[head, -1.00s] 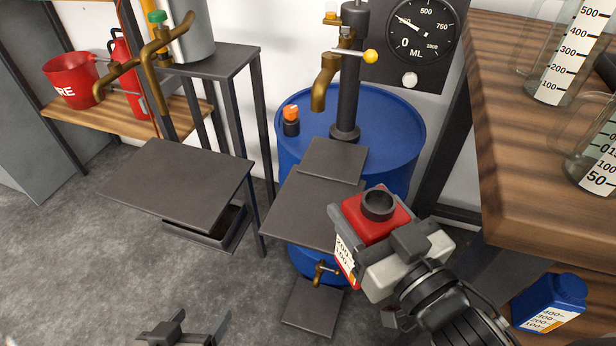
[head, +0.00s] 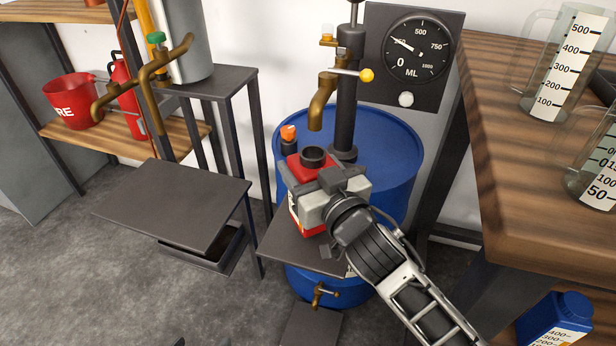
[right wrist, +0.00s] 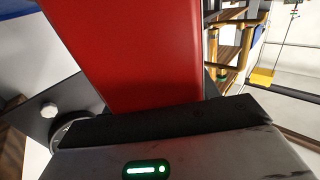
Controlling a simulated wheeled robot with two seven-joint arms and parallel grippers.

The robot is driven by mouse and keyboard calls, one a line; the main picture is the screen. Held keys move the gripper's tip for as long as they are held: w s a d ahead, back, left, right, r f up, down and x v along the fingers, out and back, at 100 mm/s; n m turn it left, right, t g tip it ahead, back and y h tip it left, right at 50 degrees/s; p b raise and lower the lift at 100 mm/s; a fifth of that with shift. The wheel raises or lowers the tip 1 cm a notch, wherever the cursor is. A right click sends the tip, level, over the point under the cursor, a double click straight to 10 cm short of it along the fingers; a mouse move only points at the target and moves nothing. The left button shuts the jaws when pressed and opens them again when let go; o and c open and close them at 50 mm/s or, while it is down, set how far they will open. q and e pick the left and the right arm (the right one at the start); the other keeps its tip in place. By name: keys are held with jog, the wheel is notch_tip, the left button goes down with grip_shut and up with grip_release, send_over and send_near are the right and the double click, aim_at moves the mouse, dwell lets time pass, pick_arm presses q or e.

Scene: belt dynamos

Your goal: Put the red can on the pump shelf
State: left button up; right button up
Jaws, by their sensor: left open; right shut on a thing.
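The red can (head: 297,171), with a black round opening on top, is upright in my right gripper (head: 318,205). In the right wrist view its red side (right wrist: 135,50) fills the middle above the gripper. The can is over the dark pump shelf (head: 285,252), in front of the blue drum and below the brass pump spout (head: 318,105). The gripper hides its lower right part, and I cannot tell whether its base touches the shelf. Only the dark tips of my left gripper (head: 204,342) show at the bottom edge; it is open and empty.
The blue drum (head: 395,135) carries the pump column, with a dial (head: 418,48) behind. A bare dark shelf (head: 170,205) is at left. A wooden table (head: 500,140) with glass jugs is at right. A blue can (head: 555,320) stands low at right.

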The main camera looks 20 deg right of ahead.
pick_arm(q)
jog(key=shift+w+d+f, duration=0.2)
jog(key=shift+w+f, duration=0.1)
jog(key=shift+f, duration=0.45)
pick_arm(e)
notch_tip(320, 180, down, 2)
jog(key=o, duration=1.3)
jog(key=shift+f, duration=0.1)
pick_arm(q)
jog(key=shift+r, duration=0.1)
jog(key=shift+s, duration=0.1)
pick_arm(e)
jog(key=s+d, duration=0.2)
jog(key=s, duration=1)
jog(key=shift+d, duration=0.15)
pick_arm(q)
jog(key=shift+s, duration=0.1)
